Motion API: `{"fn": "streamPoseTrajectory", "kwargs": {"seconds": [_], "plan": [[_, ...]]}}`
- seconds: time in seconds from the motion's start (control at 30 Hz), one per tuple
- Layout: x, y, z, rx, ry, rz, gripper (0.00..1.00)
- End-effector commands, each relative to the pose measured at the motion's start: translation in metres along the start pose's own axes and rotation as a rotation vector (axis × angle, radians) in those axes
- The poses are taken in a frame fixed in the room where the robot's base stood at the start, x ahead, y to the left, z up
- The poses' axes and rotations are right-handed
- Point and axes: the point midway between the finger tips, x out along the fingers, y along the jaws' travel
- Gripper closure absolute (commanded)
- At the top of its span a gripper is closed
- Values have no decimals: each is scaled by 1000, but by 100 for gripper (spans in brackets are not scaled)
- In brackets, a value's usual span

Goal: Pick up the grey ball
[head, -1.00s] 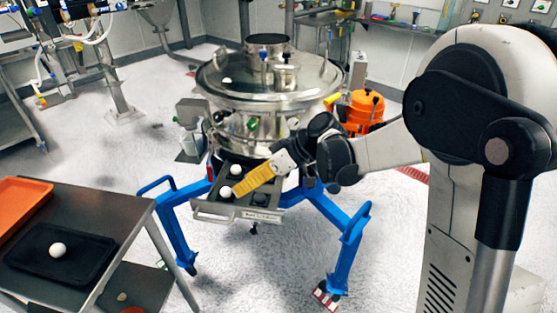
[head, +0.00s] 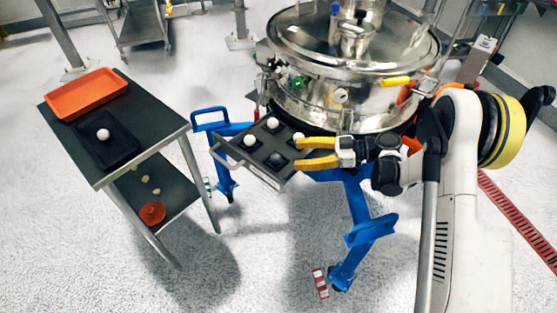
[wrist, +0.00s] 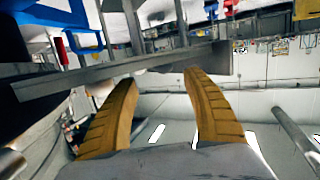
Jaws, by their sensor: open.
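The drawer-like tray (head: 262,173) juts out from under the steel sifter and has several compartments. A dark grey ball (head: 277,158) sits in the compartment nearest my gripper. Pale balls (head: 250,140) sit in other compartments. My gripper (head: 296,155) has yellow fingers and is open and empty, at the tray's right side with its fingertips pointing left toward the grey ball. In the wrist view my open gripper (wrist: 159,78) faces a grey metal tray edge (wrist: 125,68). No ball shows between the fingers there.
The steel sifter (head: 345,90) stands behind the tray on blue legs (head: 362,215). At left a dark table (head: 150,110) holds an orange tray (head: 88,95) and a black tray (head: 122,150) with a white ball (head: 103,135).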

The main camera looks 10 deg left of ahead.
Motion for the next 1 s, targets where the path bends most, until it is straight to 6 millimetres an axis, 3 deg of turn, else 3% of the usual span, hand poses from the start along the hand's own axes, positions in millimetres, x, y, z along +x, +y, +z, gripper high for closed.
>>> {"fn": "streamPoseTrajectory", "kwargs": {"seconds": [0.5,0.73,0.87,0.9,1.0], "plan": [[62,-6,-1,1,-1,0,43],[64,-6,-4,2,-1,2,44],[63,-6,-4,2,-1,2,84],[63,-6,-3,2,-1,2,89],[63,-6,-3,2,-1,2,90]]}}
